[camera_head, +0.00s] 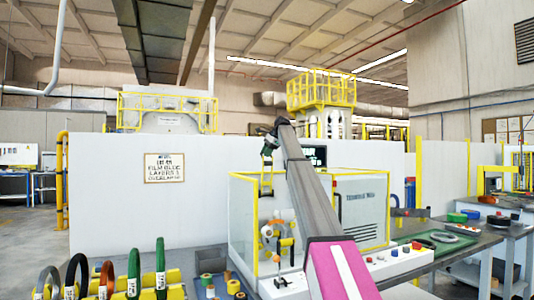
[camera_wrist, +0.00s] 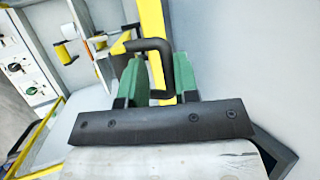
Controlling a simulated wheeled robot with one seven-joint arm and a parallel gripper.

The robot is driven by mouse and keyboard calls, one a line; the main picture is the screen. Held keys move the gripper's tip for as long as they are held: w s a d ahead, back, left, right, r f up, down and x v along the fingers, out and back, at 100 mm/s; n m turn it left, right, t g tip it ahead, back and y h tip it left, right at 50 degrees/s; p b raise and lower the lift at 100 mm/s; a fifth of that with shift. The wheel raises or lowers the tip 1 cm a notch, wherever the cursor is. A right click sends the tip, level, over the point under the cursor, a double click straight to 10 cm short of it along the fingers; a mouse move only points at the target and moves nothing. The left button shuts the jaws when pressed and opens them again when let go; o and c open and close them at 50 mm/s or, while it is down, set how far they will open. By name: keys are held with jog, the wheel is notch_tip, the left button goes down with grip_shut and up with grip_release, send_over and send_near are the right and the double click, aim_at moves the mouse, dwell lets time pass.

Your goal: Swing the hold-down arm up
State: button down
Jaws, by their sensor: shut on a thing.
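My gripper (camera_wrist: 160,64) shows in the wrist view with its two green fingers on either side of a black bent handle (camera_wrist: 148,45), and it is shut on this handle. The handle is too small to make out there.
A control panel with knobs (camera_wrist: 22,70) lies at the left of the wrist view. In the head view, coloured rings stand on a rack at lower left, including a green coil (camera_head: 160,268). Tape rolls (camera_head: 207,281) lie beside the machine. A bench (camera_head: 507,202) stands at right.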

jog(key=c, duration=1.2)
grip_release()
jog(key=shift+s+a+f, duration=0.1)
jog(key=shift+a+f, duration=0.1)
jog(key=shift+f, duration=0.25)
jog(key=shift+s+a+f, duration=0.1)
jog(key=shift+a+f, duration=0.05)
jog(key=shift+f, duration=0.25)
jog(key=shift+w+v, duration=0.15)
jog(key=shift+v, duration=2.95)
jog(key=shift+w+v, duration=0.2)
jog(key=shift+v, duration=2.85)
